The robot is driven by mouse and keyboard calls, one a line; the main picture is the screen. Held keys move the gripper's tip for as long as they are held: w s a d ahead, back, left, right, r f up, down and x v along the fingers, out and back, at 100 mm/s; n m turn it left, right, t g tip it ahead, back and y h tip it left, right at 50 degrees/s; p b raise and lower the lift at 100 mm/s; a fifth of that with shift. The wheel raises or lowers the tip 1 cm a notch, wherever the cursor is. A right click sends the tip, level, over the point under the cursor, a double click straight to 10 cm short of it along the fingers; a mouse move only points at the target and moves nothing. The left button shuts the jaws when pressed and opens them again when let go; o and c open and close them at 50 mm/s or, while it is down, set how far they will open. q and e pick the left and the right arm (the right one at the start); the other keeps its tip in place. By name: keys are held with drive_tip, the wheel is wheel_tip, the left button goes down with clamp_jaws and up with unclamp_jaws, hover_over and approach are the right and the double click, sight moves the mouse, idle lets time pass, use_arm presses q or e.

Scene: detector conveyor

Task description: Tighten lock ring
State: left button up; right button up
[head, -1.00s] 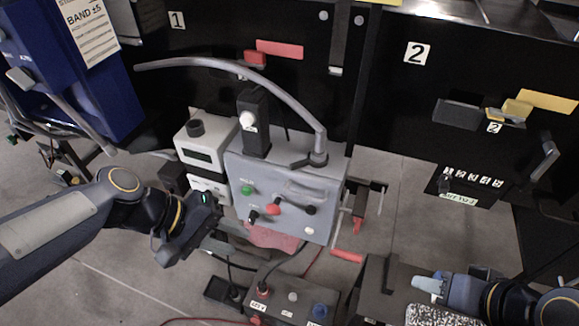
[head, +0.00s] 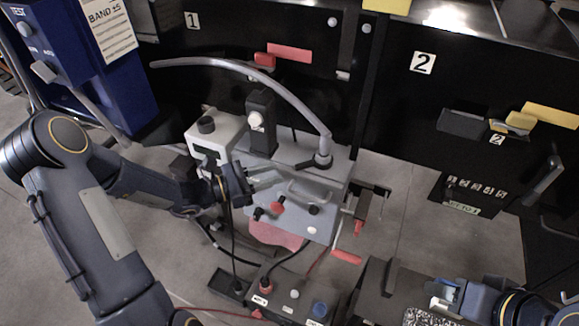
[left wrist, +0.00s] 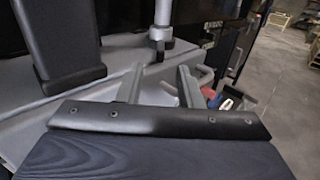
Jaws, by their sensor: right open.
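A grey box (head: 318,222) with knobs stands in the middle of the head view. A long curved grey tube rises from a dark collar (head: 322,159) on its top right, which looks like the lock ring. In the left wrist view this post and collar (left wrist: 160,44) stand beyond my fingers. My left gripper (head: 268,178) is in front of the box's upper left, to the left of the collar and apart from it. Its two fingers (left wrist: 158,85) are spread with nothing between them. My right gripper (head: 446,292) is open at the lower right, far from the collar.
A black post (head: 261,125) with a white knob stands on the box, left of the collar. A grey handle (head: 312,188) sits on the box's front. A white device (head: 205,135) stands to the left. A dark control box (head: 290,298) with cables is below.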

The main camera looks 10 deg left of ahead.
sight(295, 167)
use_arm(q)
drive_tip(key=p+x, duration=0.1)
drive_tip(key=x, duration=0.4)
drive_tip(key=shift+w+d, duration=0.1)
drive_tip(key=shift+d, duration=0.05)
clamp_jaws()
